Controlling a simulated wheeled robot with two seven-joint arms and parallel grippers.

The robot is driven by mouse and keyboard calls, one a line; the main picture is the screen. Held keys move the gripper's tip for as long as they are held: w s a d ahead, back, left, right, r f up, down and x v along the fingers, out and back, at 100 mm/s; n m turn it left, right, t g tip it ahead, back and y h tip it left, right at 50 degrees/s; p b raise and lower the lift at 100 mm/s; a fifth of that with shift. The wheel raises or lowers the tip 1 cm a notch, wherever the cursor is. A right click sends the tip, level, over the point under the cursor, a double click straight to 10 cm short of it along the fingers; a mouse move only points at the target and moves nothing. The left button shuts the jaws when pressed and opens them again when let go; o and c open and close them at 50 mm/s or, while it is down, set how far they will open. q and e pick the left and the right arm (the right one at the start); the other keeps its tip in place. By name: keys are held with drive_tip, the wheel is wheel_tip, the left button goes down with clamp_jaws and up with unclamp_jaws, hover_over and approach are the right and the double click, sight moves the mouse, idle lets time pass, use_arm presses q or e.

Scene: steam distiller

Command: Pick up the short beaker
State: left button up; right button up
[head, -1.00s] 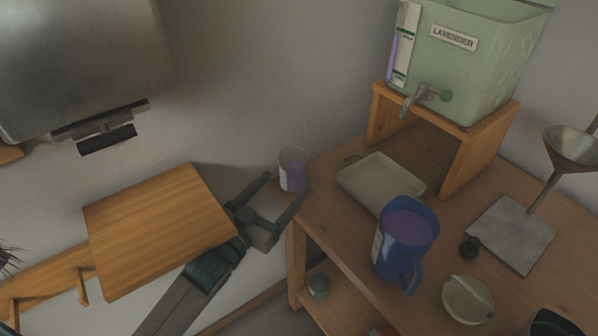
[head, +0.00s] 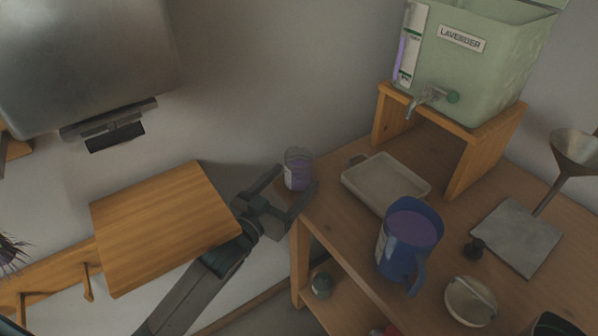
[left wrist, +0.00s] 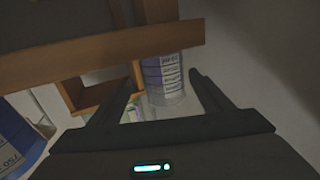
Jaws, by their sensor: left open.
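The short beaker (head: 297,172) is a small clear cup with purple contents. It stands upright at the left corner of the wooden table. My left gripper (head: 296,178) is open, with its fingertips reaching to either side of the beaker in the head view. In the left wrist view the beaker (left wrist: 165,82) shows upside down, with printed marks, between the two open fingers (left wrist: 162,77). A gap shows beside the fingers there, and I cannot tell whether either one touches it. My right gripper is not in view.
A pale tray (head: 386,184) and a tall blue jug (head: 393,255) with purple contents stand right of the beaker. A green lavender tank (head: 480,75) sits on a wooden stand (head: 476,165).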

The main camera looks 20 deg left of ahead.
sight(292, 179)
use_arm(q)
drive_tip(key=x, duration=0.4)
drive_tip(key=shift+w+a+f, duration=0.1)
drive_tip(key=shift+a+f, duration=0.1)
drive_tip(key=shift+a, duration=0.05)
drive_tip(key=shift+w+d, duration=0.1)
drive_tip(key=shift+w, duration=0.15)
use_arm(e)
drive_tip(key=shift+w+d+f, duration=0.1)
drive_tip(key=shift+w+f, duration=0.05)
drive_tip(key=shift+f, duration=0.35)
use_arm(q)
drive_tip(key=shift+c, duration=0.3)
drive_tip(key=c, duration=1)
drive_tip(key=shift+c, duration=1.2)
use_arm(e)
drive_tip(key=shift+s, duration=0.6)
use_arm(q)
drive_tip(key=shift+r, duration=0.1)
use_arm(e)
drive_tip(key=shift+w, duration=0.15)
